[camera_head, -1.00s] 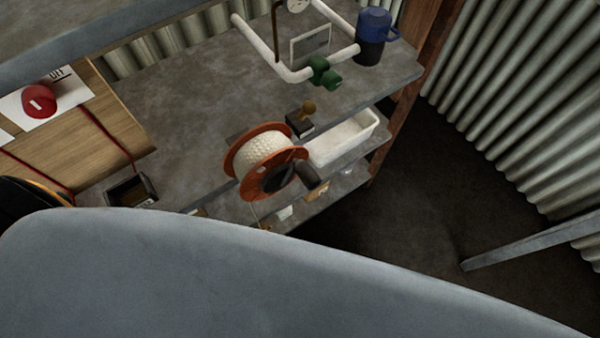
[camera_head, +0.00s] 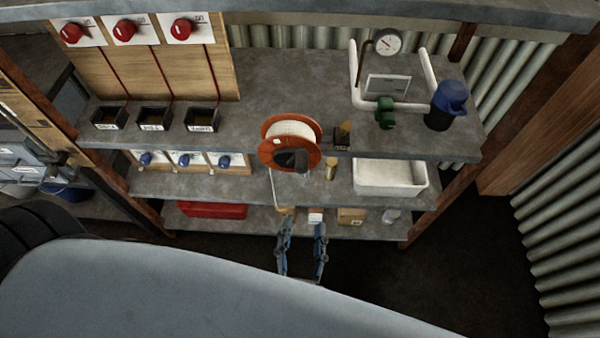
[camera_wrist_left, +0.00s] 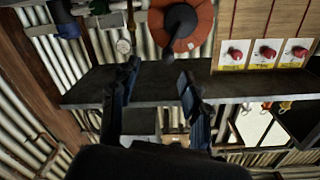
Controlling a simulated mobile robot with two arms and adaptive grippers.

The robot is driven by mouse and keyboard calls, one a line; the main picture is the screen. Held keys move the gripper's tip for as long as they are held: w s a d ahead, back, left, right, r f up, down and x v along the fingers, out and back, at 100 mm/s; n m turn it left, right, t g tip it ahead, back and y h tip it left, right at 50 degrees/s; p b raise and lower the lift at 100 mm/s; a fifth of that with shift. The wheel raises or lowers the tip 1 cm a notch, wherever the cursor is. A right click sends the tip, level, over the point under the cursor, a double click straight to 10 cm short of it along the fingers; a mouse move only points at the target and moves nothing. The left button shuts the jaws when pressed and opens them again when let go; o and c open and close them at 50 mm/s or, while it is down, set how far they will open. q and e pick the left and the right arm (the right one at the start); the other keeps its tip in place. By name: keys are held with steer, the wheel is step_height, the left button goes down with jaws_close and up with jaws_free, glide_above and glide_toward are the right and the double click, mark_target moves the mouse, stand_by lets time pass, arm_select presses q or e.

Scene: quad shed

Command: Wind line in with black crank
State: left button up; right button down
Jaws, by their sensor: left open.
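An orange reel (camera_head: 267,153) wound with white line (camera_head: 293,130) stands at the front edge of the upper shelf. Its black crank (camera_head: 288,160) is on the reel's near face. My left gripper (camera_head: 303,226) is open and empty, below and in front of the reel, apart from it. In the left wrist view the open fingers (camera_wrist_left: 159,70) point toward the reel (camera_wrist_left: 204,24), with the black crank (camera_wrist_left: 181,19) beyond the fingertips. The line's tail hangs below the reel. My right gripper is not in view.
Right of the reel are a small brass-topped item (camera_head: 343,134), a green valve (camera_head: 384,113), a gauge (camera_head: 388,42) and a blue-topped jug (camera_head: 447,105). A white tray (camera_head: 390,190) sits on the shelf below. Black bins (camera_head: 154,119) stand left. The floor ahead is dark and clear.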

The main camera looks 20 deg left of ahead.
mark_target(302, 170)
arm_select(q)
steer(key=shift+n, duration=0.4)
steer(key=r+p+x, duration=0.1)
steer(key=x, duration=0.3)
steer(key=r+p+x, duration=0.1)
steer(key=p+x, duration=0.1)
steer(key=x, duration=0.2)
steer(key=a+p+x, duration=0.1)
steer(key=p+x, duration=0.1)
steer(key=x, duration=0.2)
steer(key=shift+w+a+r, duration=0.15)
steer(key=shift+w+r, duration=0.05)
steer(key=shift+r, duration=0.2)
steer(key=shift+w+a+f+p, duration=0.15)
steer(key=shift+w+a+p, duration=0.05)
steer(key=shift+w+p, duration=0.3)
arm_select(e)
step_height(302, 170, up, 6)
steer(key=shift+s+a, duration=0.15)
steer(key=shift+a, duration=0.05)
arm_select(q)
jaws_close()
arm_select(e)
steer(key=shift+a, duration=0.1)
